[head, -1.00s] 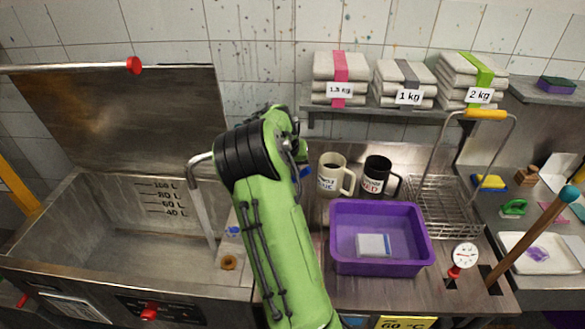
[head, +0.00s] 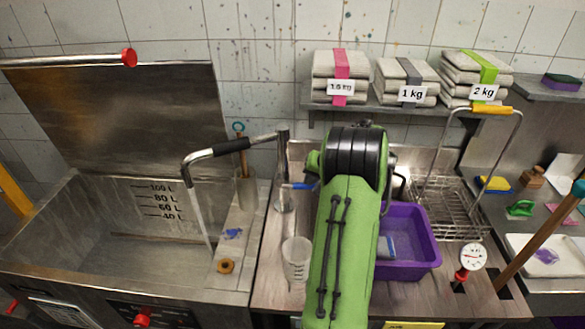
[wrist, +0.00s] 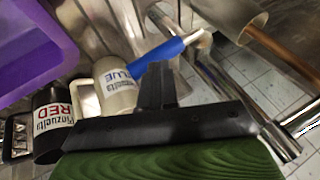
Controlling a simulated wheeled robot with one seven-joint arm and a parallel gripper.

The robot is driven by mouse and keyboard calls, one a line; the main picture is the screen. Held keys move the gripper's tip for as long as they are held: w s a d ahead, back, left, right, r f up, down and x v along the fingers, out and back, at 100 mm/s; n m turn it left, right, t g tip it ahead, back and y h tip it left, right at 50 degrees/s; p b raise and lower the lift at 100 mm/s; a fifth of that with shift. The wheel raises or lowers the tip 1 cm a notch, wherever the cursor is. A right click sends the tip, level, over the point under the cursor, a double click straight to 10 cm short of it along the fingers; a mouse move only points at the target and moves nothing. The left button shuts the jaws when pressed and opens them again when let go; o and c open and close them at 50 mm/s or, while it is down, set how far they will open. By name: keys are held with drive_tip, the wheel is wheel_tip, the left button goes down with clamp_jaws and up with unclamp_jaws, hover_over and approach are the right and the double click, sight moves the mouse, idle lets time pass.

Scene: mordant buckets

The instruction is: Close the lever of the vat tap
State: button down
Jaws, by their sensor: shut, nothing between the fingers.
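The vat tap (head: 284,165) is a metal post with a bent spout and a black sleeve, reaching left over the vat (head: 105,235). A pale stream runs from its spout into the vat. Its blue lever (head: 299,186) sticks out to the right of the post, partly beside my arm. In the wrist view the blue lever (wrist: 160,55) lies just beyond my gripper (wrist: 158,68). My gripper is shut and empty, its tips close to the lever; I cannot tell whether they touch. In the head view my arm hides the gripper.
A cream mug (wrist: 116,90) and a black mug (wrist: 52,122) stand near the gripper. A purple tub (head: 408,240) is right of my arm, a clear beaker (head: 297,260) left of it. A wire basket (head: 445,205) stands further right. A shelf with cloth stacks (head: 341,78) is behind.

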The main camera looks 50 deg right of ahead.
drive_tip(key=shift+s+f, duration=0.1)
drive_tip(key=shift+f, duration=0.3)
drive_tip(key=shift+d, duration=0.15)
